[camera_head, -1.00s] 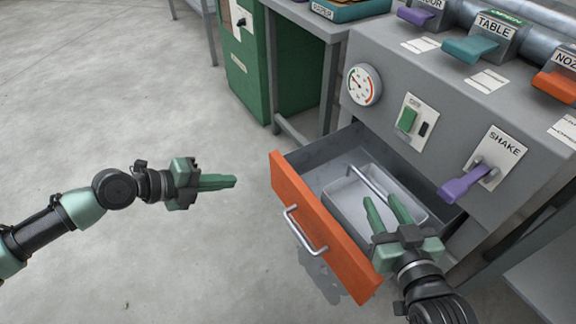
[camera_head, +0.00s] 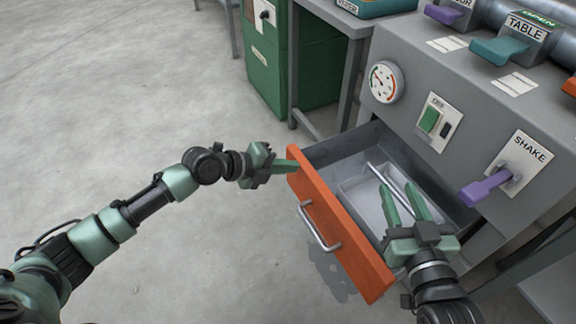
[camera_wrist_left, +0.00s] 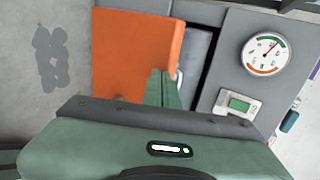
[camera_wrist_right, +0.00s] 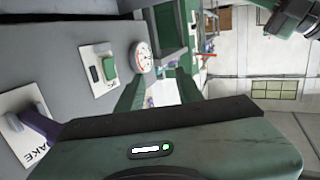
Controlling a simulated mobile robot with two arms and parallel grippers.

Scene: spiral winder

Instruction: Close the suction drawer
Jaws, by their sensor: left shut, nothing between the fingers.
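The suction drawer, with an orange front (camera_head: 338,228) and a silver handle (camera_head: 318,229), stands pulled out of the grey machine. A grey tray (camera_head: 372,190) with a bar handle lies inside it. My left gripper (camera_head: 296,166) is shut and empty, its tips at the upper left end of the orange front; I cannot tell whether they touch. In the left wrist view its fingers (camera_wrist_left: 162,78) overlap the orange front (camera_wrist_left: 135,55). My right gripper (camera_head: 402,197) is open and empty, above the right part of the drawer; its fingers also show in the right wrist view (camera_wrist_right: 155,88).
The machine's face (camera_head: 400,118) carries a round gauge (camera_head: 384,82), a green switch (camera_head: 429,121) and a purple SHAKE lever (camera_head: 486,188). A green cabinet (camera_head: 265,60) and a table leg (camera_head: 352,82) stand behind. The floor to the left is clear.

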